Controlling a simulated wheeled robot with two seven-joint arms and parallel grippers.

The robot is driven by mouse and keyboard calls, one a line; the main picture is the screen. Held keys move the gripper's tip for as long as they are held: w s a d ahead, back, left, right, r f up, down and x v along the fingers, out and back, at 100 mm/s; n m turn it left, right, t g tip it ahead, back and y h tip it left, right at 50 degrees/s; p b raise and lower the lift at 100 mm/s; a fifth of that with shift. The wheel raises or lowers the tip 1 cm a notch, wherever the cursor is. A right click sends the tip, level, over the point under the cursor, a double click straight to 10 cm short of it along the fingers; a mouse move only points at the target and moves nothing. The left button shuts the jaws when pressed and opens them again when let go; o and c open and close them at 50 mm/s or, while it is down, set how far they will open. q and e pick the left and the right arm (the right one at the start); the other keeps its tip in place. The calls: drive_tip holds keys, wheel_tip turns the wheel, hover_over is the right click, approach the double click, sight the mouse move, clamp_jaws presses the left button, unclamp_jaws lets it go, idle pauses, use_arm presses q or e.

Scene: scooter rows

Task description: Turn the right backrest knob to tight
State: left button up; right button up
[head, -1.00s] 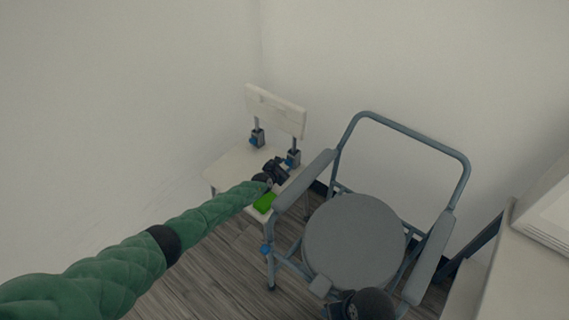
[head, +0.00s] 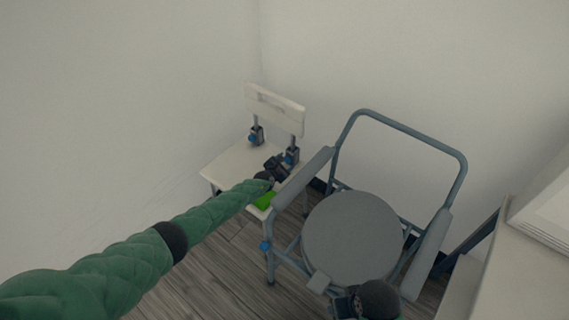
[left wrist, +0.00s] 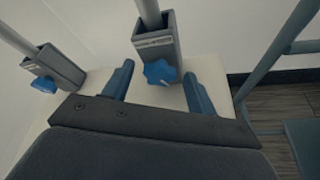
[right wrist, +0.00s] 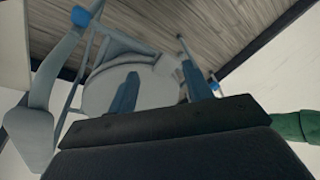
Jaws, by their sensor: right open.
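The white chair has a backrest (head: 274,109) on two posts, each rising from a grey clamp with a blue knob. The right backrest knob (head: 288,161) is a blue lobed knob; it also shows in the left wrist view (left wrist: 160,72). The left backrest knob (head: 253,138) is at far left in the left wrist view (left wrist: 44,84). My left gripper (head: 280,165) is open in front of the right clamp; in the left wrist view the right knob shows between its spread fingers, with no visible grip. My right gripper (right wrist: 160,88) is open and empty over the grey commode chair.
The grey commode chair (head: 352,240), with tubular frame and armrests, stands close to the right of the white chair. A green patch (head: 265,201) lies at the white seat's front. Walls stand behind and left. A white cabinet (head: 535,265) is at right.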

sight(286, 161)
use_arm(q)
drive_tip(key=shift+s+a, duration=0.1)
drive_tip(key=shift+s+a+r+p, duration=0.15)
drive_tip(key=shift+s+a+p, duration=0.05)
drive_tip(key=shift+s+p, duration=0.25)
drive_tip(key=shift+p+v, duration=0.65)
drive_tip(key=shift+v, duration=0.3)
drive_tip(key=p+v, duration=0.2)
drive_tip(key=v, duration=0.2)
drive_tip(key=shift+s+a+r, duration=0.1)
drive_tip(key=shift+s+r, duration=0.05)
drive_tip(key=shift+s, duration=0.15)
use_arm(e)
wheel_tip(286, 161, down, 11)
drive_tip(key=w+d, duration=0.1)
drive_tip(key=shift+w+d+g+h, duration=0.25)
drive_tip(key=shift+g+h, duration=0.05)
drive_tip(key=shift+h, duration=0.1)
